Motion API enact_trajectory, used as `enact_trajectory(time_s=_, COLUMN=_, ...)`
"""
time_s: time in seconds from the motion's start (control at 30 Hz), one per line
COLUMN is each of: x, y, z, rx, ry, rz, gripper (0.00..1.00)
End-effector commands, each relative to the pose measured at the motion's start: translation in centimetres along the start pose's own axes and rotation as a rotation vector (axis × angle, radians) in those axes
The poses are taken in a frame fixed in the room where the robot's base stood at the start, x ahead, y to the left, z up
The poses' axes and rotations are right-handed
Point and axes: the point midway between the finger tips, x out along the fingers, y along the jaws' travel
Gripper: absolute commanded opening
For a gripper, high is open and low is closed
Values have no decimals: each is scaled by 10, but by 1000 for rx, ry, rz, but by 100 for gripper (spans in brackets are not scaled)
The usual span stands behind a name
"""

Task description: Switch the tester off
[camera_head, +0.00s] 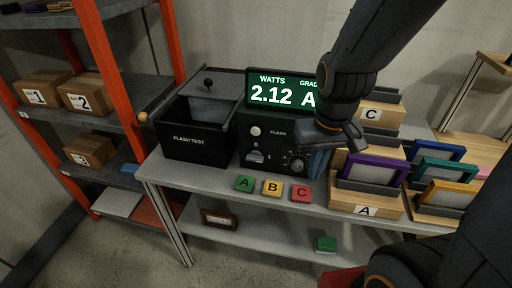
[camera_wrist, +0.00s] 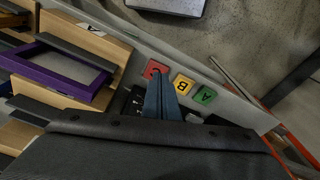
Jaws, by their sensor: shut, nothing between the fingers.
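The tester (camera_head: 247,170) is a black unit on the bench with a lit display (camera_head: 282,94) reading WATTS 2.12 and a grade A, partly hidden by my arm. Its front panel has a pale round button (camera_head: 256,131) marked FLASH, a switch (camera_head: 255,156) with 0 and 1 marks, and a round dial (camera_head: 296,160). The switch's exact position is too small to tell. My gripper (camera_head: 317,165) points down at the panel's right side, beside the dial and right of the switch. Its blue fingers are shut and empty, also seen in the wrist view (camera_wrist: 159,82).
A black FLASH TEST box (camera_head: 195,137) stands left of the panel. Green, yellow and red A, B, C blocks (camera_head: 272,187) lie along the bench's front edge. Wooden bins with framed panels (camera_head: 372,172) crowd the right. Orange-posted shelves (camera_head: 110,100) stand left.

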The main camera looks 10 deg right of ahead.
Motion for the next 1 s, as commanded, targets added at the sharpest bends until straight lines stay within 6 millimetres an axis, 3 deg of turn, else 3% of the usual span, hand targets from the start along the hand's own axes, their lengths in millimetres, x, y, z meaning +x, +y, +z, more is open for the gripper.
enact_trajectory(time_s=0.17, x=-1, y=-2, z=-4, rx=3, ry=2, rz=2, gripper=0)
enact_trajectory(time_s=0.27, x=-4, y=-13, z=-19, rx=23, ry=9, rz=10, gripper=0)
enact_trajectory(time_s=0.5, x=-26, y=-79, z=-89, rx=162, ry=71, rz=51, gripper=0)
enact_trajectory(time_s=0.7, x=-45, y=-135, z=-130, rx=281, ry=139, rz=69, gripper=0)
enact_trajectory(time_s=0.83, x=-52, y=-153, z=-141, rx=327, ry=166, rz=70, gripper=0)
enact_trajectory(time_s=1.0, x=-54, y=-157, z=-144, rx=342, ry=173, rz=71, gripper=0)
